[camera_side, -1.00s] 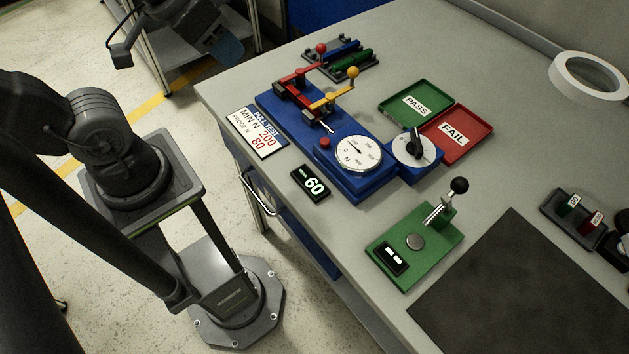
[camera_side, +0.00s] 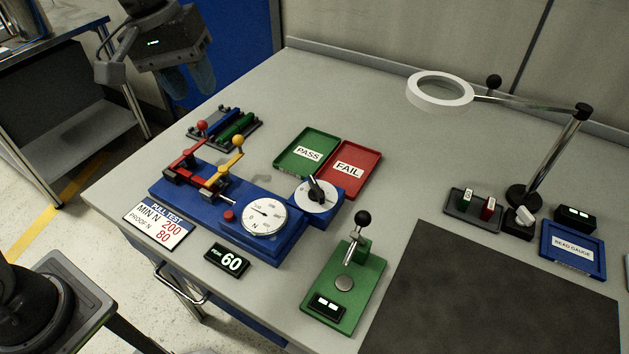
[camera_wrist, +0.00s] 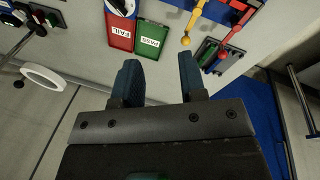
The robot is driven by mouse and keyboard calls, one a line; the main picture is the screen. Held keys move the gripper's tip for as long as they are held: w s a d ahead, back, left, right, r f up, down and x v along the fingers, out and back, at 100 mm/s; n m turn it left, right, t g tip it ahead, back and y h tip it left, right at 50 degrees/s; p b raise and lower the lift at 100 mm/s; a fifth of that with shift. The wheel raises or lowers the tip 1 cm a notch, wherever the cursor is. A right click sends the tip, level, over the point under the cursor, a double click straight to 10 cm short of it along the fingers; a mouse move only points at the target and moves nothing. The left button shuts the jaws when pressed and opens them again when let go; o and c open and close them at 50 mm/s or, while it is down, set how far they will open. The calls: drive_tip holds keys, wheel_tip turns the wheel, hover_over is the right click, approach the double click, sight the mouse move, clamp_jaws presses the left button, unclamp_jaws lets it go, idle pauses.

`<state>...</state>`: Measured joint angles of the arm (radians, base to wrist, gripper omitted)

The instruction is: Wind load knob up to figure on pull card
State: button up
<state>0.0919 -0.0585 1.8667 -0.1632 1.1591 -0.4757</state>
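The load knob (camera_side: 316,192) is a black pointer knob on a white dial, on a blue block right of the round gauge (camera_side: 265,217). The dial's edge shows at the top of the wrist view (camera_wrist: 121,6). The pull card (camera_side: 160,226) lies at the bench's front left and reads PULL TEST, MIN N 200, PROOF N 80. A small black display (camera_side: 228,256) beside it shows 60. My gripper (camera_side: 187,78) hangs beyond the bench's left back edge, far from the knob. In the wrist view its blue fingers (camera_wrist: 160,82) are apart with nothing between them.
Red and yellow levers (camera_side: 213,172) stand up on the blue tester. A green press (camera_side: 345,287) stands in front of the knob. A ring magnifier (camera_side: 440,91) overhangs the back right.

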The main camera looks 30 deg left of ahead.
drive_tip(key=w+d+f+n+g+h, duration=0.1)
drive_tip(key=w+d+f+n+g, duration=0.25)
drive_tip(key=w, duration=0.55)
drive_tip(key=n+g, duration=0.1)
drive_tip(key=n, duration=0.1)
approach(316, 185)
drive_tip(key=shift+h, duration=0.3)
drive_tip(key=x, duration=0.9)
drive_tip(key=shift+a+f, duration=0.15)
drive_tip(key=shift+f, duration=0.1)
drive_tip(key=shift+c, duration=0.3)
clamp_jaws()
